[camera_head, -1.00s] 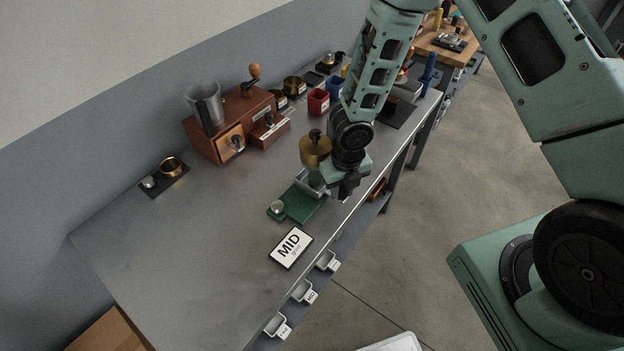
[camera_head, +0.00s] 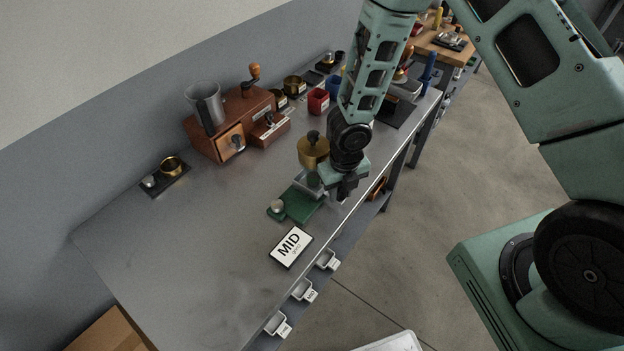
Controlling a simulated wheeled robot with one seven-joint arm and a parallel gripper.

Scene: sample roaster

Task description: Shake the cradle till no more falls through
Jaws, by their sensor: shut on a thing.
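A device with a green base (camera_head: 300,207) stands near the front edge of the steel bench; it appears to be the cradle's shaker. A round brass vessel with a dark knob (camera_head: 313,150) sits above the base's far end. A small silver knob (camera_head: 277,207) is at the base's near left end. My gripper (camera_head: 340,192) is at the right side of this device, shut at a low grey part of it. My wrist hides the part between the fingers, and anything falling through is too small to see.
A MID card (camera_head: 291,247) lies in front of the green base. Red (camera_head: 318,101) and blue containers stand behind my arm.

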